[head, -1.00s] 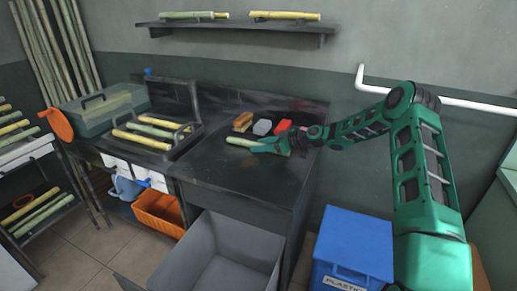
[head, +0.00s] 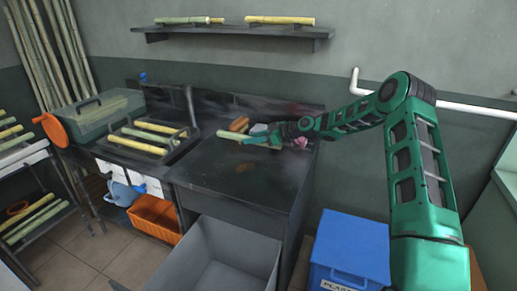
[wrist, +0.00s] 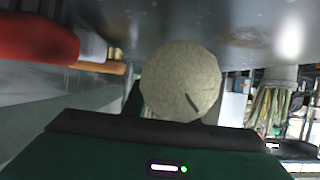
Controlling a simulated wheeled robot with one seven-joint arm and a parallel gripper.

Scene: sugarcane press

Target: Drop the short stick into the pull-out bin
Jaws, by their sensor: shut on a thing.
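The short stick (head: 236,135) is a pale green cane piece, held roughly level over the dark counter. My gripper (head: 266,138) is shut on its right part and seems a little above the counter top. In the wrist view the round, pale cut end of the stick (wrist: 180,82) fills the middle, and the fingers are mostly hidden. The pull-out bin (head: 238,238) is a large grey open box at the counter's front, below and in front of my gripper. The part of its inside that shows looks empty.
An orange-brown block (head: 239,124) and a grey block (head: 260,128) lie behind the stick. A rack with several canes (head: 150,138) stands to the left. A blue plastics bin (head: 350,245) stands right of the pull-out bin. The counter front (head: 225,180) is clear.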

